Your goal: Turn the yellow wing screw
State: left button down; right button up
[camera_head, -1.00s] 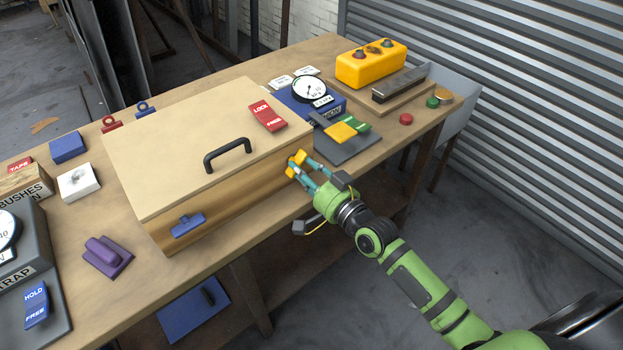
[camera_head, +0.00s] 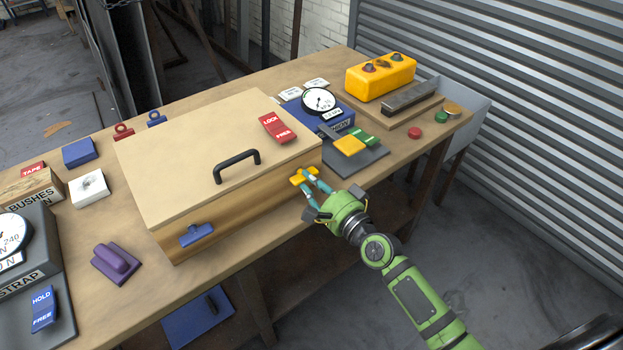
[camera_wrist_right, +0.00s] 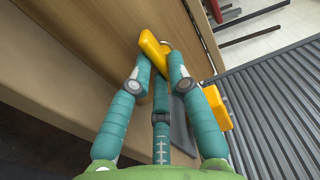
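The yellow wing screw (camera_head: 301,178) sits on the front face of the wooden box (camera_head: 240,202), near its right end. In the head view its wing lies nearly level, with a slight tilt. My right gripper (camera_head: 309,178) reaches it from the front right. In the right wrist view the yellow wing screw (camera_wrist_right: 153,46) is between the teal fingertips of my right gripper (camera_wrist_right: 160,58), which appear closed on its wing. The finger contact is partly hidden. My left gripper is in neither view.
A blue latch (camera_head: 197,235) is on the box front, and a black handle (camera_head: 237,165) and red LOCK/FREE tag (camera_head: 277,128) are on its lid. Right of the box stand a gauge block (camera_head: 320,103) and a yellow-handled lever (camera_head: 349,146). A purple-handled block (camera_head: 115,262) lies front left.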

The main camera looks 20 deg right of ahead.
jog(key=shift+o, duration=1)
jog(key=shift+w+r, duration=0.1)
jog(key=shift+r, duration=0.25)
jog(key=shift+f, duration=0.1)
jog(key=shift+s+d, duration=0.1)
jog(key=shift+s, duration=0.15)
jog(key=shift+v, duration=0.85)
jog(key=v, duration=0.6)
